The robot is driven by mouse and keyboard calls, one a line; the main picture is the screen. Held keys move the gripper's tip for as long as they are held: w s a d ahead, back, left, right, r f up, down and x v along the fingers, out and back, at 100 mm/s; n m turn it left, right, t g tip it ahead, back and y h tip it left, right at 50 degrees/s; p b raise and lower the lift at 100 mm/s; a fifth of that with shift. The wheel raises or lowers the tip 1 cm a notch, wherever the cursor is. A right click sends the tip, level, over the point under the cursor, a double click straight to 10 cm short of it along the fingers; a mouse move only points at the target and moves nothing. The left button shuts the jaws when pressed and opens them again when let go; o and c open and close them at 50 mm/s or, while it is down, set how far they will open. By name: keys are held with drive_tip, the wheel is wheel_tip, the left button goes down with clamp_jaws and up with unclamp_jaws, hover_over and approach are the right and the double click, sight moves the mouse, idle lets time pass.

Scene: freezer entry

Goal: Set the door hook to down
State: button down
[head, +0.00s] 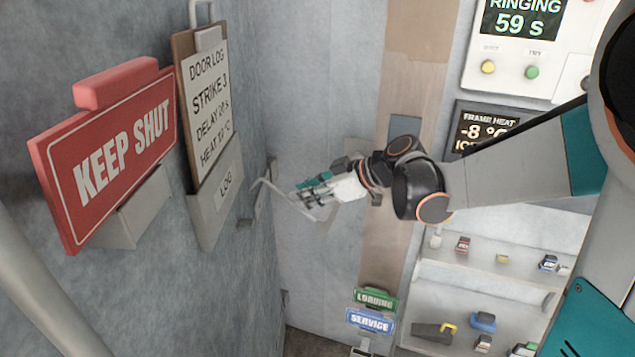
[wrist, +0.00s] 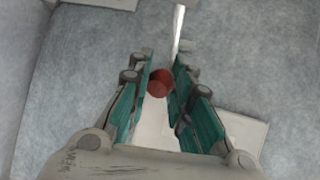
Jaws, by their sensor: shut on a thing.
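The door hook (head: 287,196) is a thin pale metal rod. It runs from a mount on the left wall near the corner towards my gripper (head: 308,190). In the wrist view, the fingers of my gripper (wrist: 162,75) stand on either side of a round red knob (wrist: 158,84), shut on it. In the head view the knob is hidden by the fingers, and the rod's far end is partly covered.
A red KEEP SHUT sign (head: 115,155) and a clipboard (head: 207,110) in a LOG holder jut from the left wall. A control panel (head: 535,50) and shelves with small items (head: 490,255) are at right. LOADING (head: 375,299) and SERVICE (head: 370,320) signs are low at centre.

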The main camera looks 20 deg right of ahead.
sight(290, 200)
drive_tip(key=shift+w+a+f+n+g+h+p, duration=0.15)
drive_tip(key=shift+w+a+g+h+p, duration=0.1)
drive_tip(key=shift+a+h+p, duration=0.25)
drive_tip(key=shift+w+a+n+g+h+p, duration=0.15)
drive_tip(key=shift+a+g+h+p, duration=0.1)
drive_tip(key=shift+a+h, duration=0.4)
drive_tip(key=a+f+h, duration=0.1)
drive_tip(key=g+h, duration=0.1)
drive_tip(key=h, duration=0.1)
drive_tip(key=shift+w+a+f+n, duration=0.25)
drive_tip(key=shift+a+f+n, duration=0.05)
drive_tip(key=shift+a+f, duration=0.05)
drive_tip(key=shift+w+a+f+b, duration=0.15)
drive_tip(key=shift+a+f+b, duration=0.25)
drive_tip(key=shift+f, duration=0.4)
drive_tip(key=shift+a+f, duration=0.1)
drive_tip(key=shift+a, duration=0.05)
drive_tip(key=c, duration=1.4)
unclamp_jaws()
drive_tip(key=shift+a, duration=0.1)
drive_tip(key=v, duration=1.2)
drive_tip(key=shift+w, duration=0.1)
